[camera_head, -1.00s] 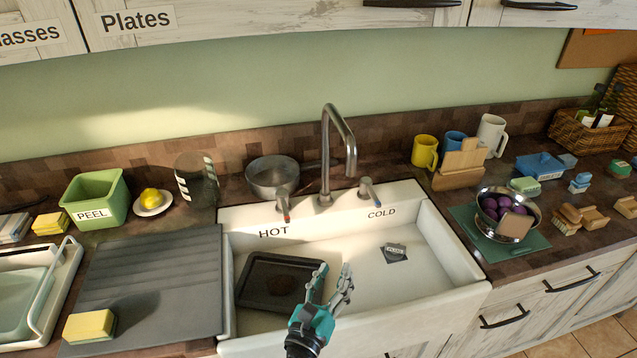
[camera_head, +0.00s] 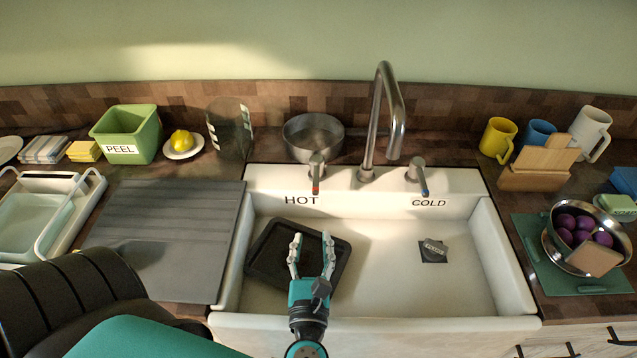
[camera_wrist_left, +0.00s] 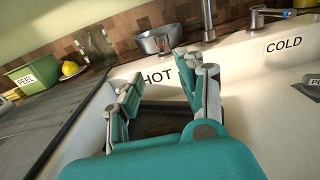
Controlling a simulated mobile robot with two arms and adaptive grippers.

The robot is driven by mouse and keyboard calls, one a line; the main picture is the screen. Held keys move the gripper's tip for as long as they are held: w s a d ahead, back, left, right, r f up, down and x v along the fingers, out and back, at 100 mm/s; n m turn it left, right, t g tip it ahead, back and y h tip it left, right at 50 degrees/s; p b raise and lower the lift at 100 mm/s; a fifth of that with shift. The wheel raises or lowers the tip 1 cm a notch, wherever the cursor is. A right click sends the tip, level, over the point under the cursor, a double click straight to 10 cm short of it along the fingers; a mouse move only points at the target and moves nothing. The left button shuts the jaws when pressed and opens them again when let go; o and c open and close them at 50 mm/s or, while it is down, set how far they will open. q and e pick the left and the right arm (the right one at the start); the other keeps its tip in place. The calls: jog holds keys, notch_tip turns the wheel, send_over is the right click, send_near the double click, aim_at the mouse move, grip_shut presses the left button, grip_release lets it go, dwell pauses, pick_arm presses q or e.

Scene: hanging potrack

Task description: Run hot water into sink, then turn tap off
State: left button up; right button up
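The white sink (camera_head: 455,290) shows no water in the head view. The metal tap (camera_head: 390,100) arches above its back edge, and no stream shows. The red-tipped hot handle (camera_head: 317,175) stands left of the tap by the HOT label. The blue-tipped cold handle (camera_head: 418,175) stands on the right. My left gripper (camera_head: 312,248) is open and empty over the sink's left half, in front of the hot handle and apart from it. In the left wrist view my left gripper (camera_wrist_left: 160,82) has its fingers spread, with the hot handle (camera_wrist_left: 162,44) beyond them. My right gripper does not show.
A dark tray (camera_head: 338,248) lies in the sink's left half, and a small dark plug (camera_head: 433,250) lies further right. A metal pan (camera_head: 313,136) stands close behind the hot handle. A grey draining board (camera_head: 165,235) is on the left.

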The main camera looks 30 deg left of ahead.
aim_at(316, 186)
pick_arm(q)
jog(key=p+x, duration=0.4)
jog(key=x, duration=1.2)
jog(key=shift+w+d, duration=0.15)
jog(key=shift+w+a+p, duration=0.3)
jog(key=shift+w+a, duration=0.05)
jog(key=shift+w, duration=0.15)
grip_shut()
